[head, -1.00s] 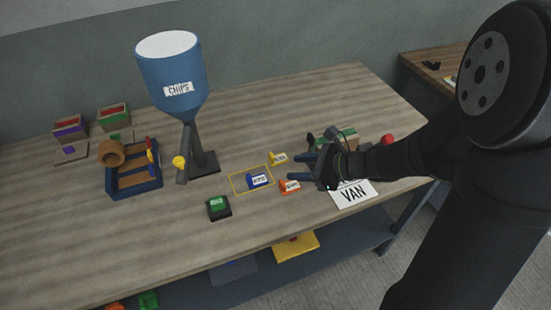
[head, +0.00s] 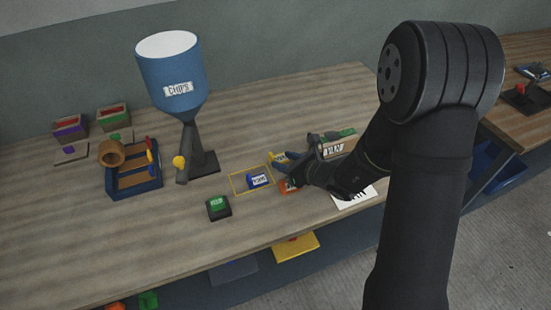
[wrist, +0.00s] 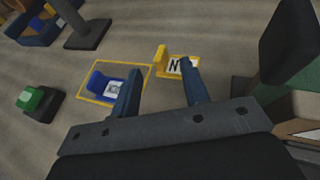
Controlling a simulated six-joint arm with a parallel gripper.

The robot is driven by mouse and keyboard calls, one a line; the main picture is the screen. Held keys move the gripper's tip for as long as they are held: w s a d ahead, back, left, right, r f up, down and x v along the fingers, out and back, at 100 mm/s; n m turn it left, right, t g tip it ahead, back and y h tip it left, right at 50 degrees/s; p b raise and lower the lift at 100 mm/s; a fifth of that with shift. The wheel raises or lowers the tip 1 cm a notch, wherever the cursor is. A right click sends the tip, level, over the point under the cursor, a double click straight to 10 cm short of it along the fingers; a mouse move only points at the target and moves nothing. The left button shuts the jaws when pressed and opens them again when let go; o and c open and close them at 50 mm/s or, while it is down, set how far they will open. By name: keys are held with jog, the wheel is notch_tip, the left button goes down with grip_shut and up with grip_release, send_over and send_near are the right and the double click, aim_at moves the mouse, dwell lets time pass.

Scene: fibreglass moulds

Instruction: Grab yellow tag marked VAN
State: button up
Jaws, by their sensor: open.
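A small yellow tag (head: 279,157) with a white label lies on the bench, right of a yellow outlined rectangle. In the wrist view the yellow tag (wrist: 161,55) shows a black letter like N; the rest of its label is hidden by my right finger. My gripper (head: 281,170) is open and empty, low over the bench beside the tag. In the wrist view my gripper's fingers (wrist: 158,72) are apart, the right one overlapping the tag's label. I cannot tell whether they touch it.
A blue tag (head: 257,181) sits inside the outline. An orange tag (head: 289,186) is partly hidden by my gripper. A green button (head: 217,207) and the blue CHIPS hopper (head: 172,80) stand left.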

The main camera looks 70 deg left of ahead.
aim_at(278, 156)
jog(key=x, duration=0.7)
jog(key=shift+s+a+f, duration=0.1)
jog(key=shift+s+a, duration=0.05)
jog(key=shift+a, duration=0.15)
grip_shut()
